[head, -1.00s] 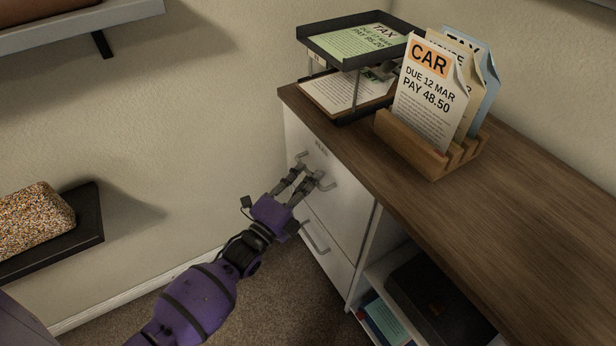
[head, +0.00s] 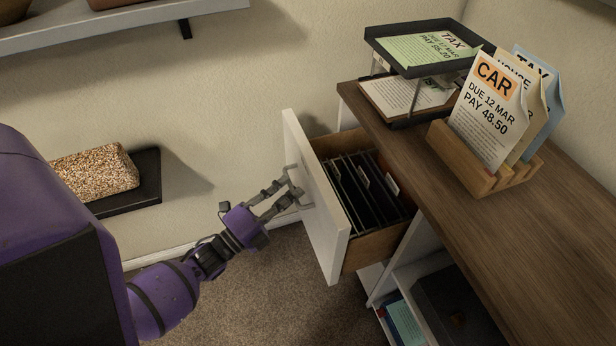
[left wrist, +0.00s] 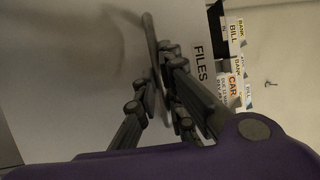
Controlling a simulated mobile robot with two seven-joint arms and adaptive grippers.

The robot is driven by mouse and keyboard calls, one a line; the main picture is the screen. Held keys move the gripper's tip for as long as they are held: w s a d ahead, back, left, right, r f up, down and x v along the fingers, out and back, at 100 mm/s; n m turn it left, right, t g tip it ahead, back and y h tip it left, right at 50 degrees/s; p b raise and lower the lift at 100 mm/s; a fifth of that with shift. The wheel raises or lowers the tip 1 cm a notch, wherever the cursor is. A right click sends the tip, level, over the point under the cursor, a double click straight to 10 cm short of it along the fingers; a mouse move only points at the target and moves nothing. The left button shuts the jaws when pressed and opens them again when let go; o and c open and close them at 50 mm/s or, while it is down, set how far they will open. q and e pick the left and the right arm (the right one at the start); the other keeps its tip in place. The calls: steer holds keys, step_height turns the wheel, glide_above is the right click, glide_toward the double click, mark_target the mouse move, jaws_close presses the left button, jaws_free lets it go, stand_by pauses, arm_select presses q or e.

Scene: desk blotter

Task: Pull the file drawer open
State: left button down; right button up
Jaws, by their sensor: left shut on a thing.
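The file drawer (head: 319,197) stands pulled out from the cabinet, with its white front facing left and dark hanging folders (head: 362,192) inside. My left gripper (head: 293,190) is shut on the drawer's handle (head: 301,187) at the outer face of the front. In the left wrist view the fingers close around the handle bar (left wrist: 156,60), beside the "FILES" label (left wrist: 200,63). Tabs reading BANK, BILL and CAR show past the drawer front's edge. My right gripper is not in view.
The wooden top (head: 505,235) carries a black two-tier paper tray (head: 388,60) and a wooden letter rack (head: 463,165) with a CAR letter (head: 487,110). Open shelves (head: 405,275) lie below. A wall shelf (head: 140,190) holds a speckled block (head: 97,172). Carpet is clear below the drawer.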

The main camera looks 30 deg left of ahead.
arm_select(q)
steer(key=s+a, duration=0.9)
steer(key=s, duration=0.3)
steer(key=shift+s+a, duration=0.4)
steer(key=shift+f, duration=0.1)
steer(key=c, duration=1.8)
jaws_free()
steer(key=shift+c, duration=0.2)
steer(key=v, duration=1.2)
